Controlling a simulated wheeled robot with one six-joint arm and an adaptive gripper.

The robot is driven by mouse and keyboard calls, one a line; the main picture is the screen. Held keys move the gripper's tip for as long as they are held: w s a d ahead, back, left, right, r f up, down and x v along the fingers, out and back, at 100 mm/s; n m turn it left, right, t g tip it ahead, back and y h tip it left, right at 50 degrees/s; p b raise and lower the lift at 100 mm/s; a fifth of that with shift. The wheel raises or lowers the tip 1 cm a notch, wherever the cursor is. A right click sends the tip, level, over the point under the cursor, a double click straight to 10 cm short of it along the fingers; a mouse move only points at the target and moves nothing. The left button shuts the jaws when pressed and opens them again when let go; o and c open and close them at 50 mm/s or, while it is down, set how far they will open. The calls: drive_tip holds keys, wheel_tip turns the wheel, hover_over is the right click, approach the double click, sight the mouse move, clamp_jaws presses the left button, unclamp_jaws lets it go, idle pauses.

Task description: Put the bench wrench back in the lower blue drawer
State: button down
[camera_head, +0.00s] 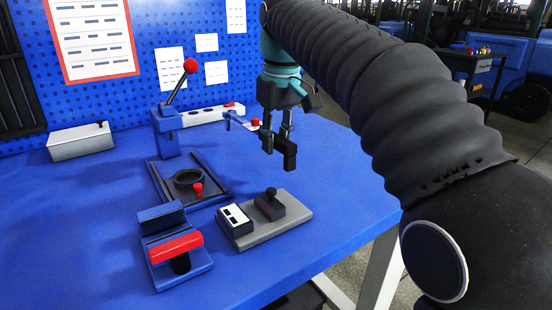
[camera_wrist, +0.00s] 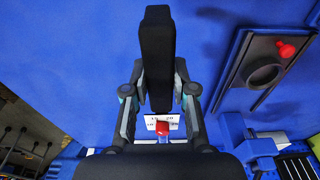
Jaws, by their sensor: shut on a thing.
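My gripper (camera_head: 276,136) is shut on a dark, bar-shaped thing, which I take to be the bench wrench (camera_head: 289,154). It is held above the blue bench top, clear of it. In the wrist view the wrench (camera_wrist: 157,50) is a long black bar running between the two fingers of my gripper (camera_wrist: 161,94) and reaching far past them. No lower blue drawer can be made out in either view.
A pegboard (camera_head: 150,25) stands behind. The bench's right edge is clear.

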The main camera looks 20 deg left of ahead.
drive_tip(key=shift+f+b, duration=0.6)
drive_tip(key=shift+f, duration=1.4)
drive_tip(key=c, duration=0.9)
unclamp_jaws()
drive_tip(key=shift+c, duration=0.2)
drive_tip(key=r+p, duration=0.1)
drive_tip(key=r, duration=0.2)
drive_tip(key=r+p, duration=0.1)
drive_tip(key=r, duration=0.2)
drive_tip(key=r+p, duration=0.1)
drive_tip(key=r, duration=0.3)
drive_tip(key=shift+s+d, duration=0.35)
drive_tip(key=shift+d, duration=0.05)
drive_tip(key=shift+s+d+r, duration=0.1)
drive_tip(key=shift+r, duration=0.85)
